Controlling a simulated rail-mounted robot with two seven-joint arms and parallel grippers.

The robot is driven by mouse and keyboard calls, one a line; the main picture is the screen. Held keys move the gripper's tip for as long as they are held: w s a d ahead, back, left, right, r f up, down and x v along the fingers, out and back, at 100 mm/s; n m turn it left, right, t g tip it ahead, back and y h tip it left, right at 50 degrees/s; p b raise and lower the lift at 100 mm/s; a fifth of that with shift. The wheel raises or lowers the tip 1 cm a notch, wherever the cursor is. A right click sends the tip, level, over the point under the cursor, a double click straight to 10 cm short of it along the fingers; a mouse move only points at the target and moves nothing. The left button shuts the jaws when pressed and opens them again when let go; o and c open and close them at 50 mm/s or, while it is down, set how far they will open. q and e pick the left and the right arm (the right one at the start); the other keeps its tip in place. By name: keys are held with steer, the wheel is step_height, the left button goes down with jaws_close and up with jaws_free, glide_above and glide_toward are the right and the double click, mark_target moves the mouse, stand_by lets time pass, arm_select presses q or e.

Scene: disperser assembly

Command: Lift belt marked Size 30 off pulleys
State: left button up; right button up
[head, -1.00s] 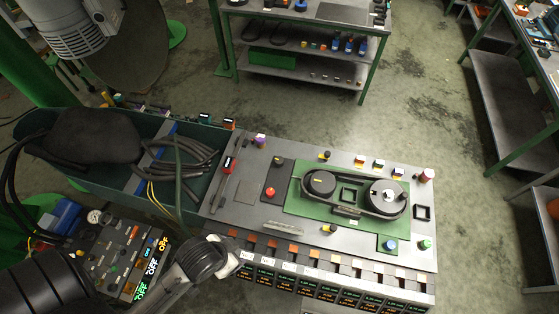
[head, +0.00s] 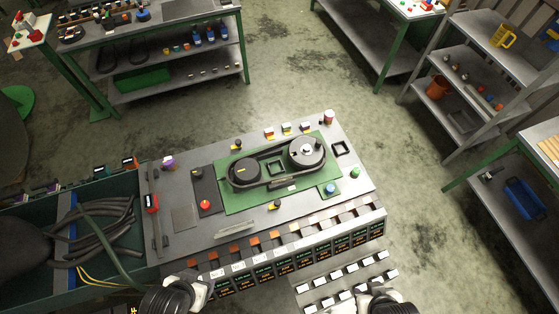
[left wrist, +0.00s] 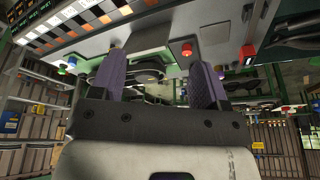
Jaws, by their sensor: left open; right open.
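A black belt (head: 278,184) runs as a loop around two pulleys on the green plate of the grey machine top. The left pulley (head: 243,171) is dark; the right pulley (head: 306,152) has a silvery top. No size mark on the belt is readable. My left gripper (head: 197,283) is at the machine's front edge, lower left of the belt and apart from it. In the left wrist view its two purple fingers (left wrist: 158,80) are spread and empty, with the pulleys blurred behind them. My right gripper (head: 376,297) is at the bottom, below the machine's front, open.
Coloured knobs and buttons stand around the plate, including a red button (head: 205,204) and a blue one (head: 330,189). A row of small displays (head: 300,262) lines the front. A green bin (head: 100,245) with black hoses adjoins on the left. Floor behind the machine is clear.

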stand_by(0.4)
arm_select(q)
steer(key=c, duration=0.6)
